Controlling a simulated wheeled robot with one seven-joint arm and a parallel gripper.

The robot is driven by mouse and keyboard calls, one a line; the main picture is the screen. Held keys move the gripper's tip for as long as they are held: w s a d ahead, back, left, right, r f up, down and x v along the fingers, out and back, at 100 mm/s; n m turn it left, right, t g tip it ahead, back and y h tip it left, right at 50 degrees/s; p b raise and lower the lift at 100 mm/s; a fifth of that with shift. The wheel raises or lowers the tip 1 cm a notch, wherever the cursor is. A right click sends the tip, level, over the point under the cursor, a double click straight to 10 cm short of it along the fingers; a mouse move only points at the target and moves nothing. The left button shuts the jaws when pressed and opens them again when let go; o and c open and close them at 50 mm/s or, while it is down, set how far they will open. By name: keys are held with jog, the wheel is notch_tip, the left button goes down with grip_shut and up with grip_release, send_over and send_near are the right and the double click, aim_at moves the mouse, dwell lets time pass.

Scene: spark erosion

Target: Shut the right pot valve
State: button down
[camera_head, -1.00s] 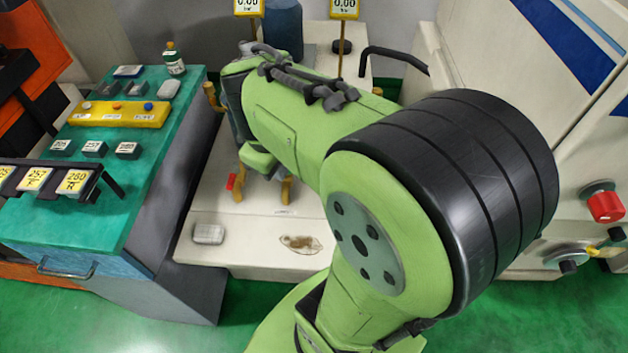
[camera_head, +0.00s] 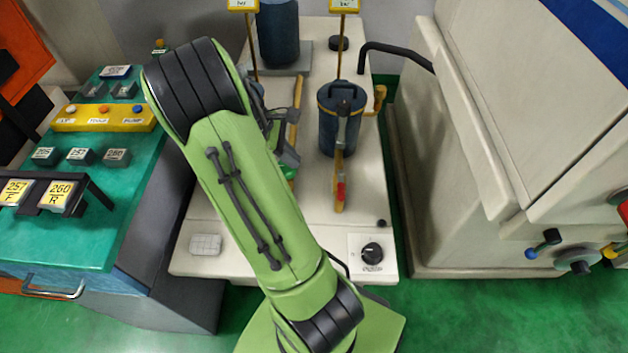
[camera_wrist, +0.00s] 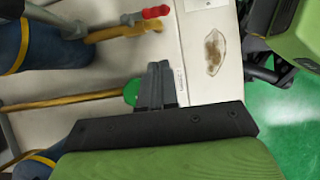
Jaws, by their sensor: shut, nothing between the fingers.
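The right pot (camera_head: 338,125) is a dark blue cylinder with a lid and a yellow band. Its valve lever has a red tip (camera_head: 341,192) and runs along the brass outlet toward the bench front. The wrist view shows this pot (camera_wrist: 45,42) at upper left, with the outlet (camera_wrist: 115,33) and the red tip (camera_wrist: 155,12) at the top. My gripper (camera_wrist: 158,68) is shut and empty, below and apart from the lever there. In the head view my gripper (camera_head: 289,155) is partly hidden, left of the right pot.
A brass rod (camera_head: 296,105) with a green end (camera_wrist: 131,92) lies beside my gripper. Another blue pot (camera_wrist: 35,165) shows at the wrist view's lower edge. A black knob (camera_head: 372,253) is at the bench front. A machine cabinet (camera_head: 450,150) stands to the right.

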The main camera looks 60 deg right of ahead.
jog(key=b, duration=0.5)
send_near(341, 187)
notch_tip(341, 187, down, 5)
jog(key=a, duration=0.1)
jog(key=shift+s+d+f+b, duration=0.2)
jog(key=shift+s+d+f, duration=0.15)
jog(key=shift+s, duration=0.2)
jog(key=shift+s+d+f+b, duration=0.15)
jog(key=shift+s+d+f, duration=0.15)
jog(key=shift+s+f, duration=0.2)
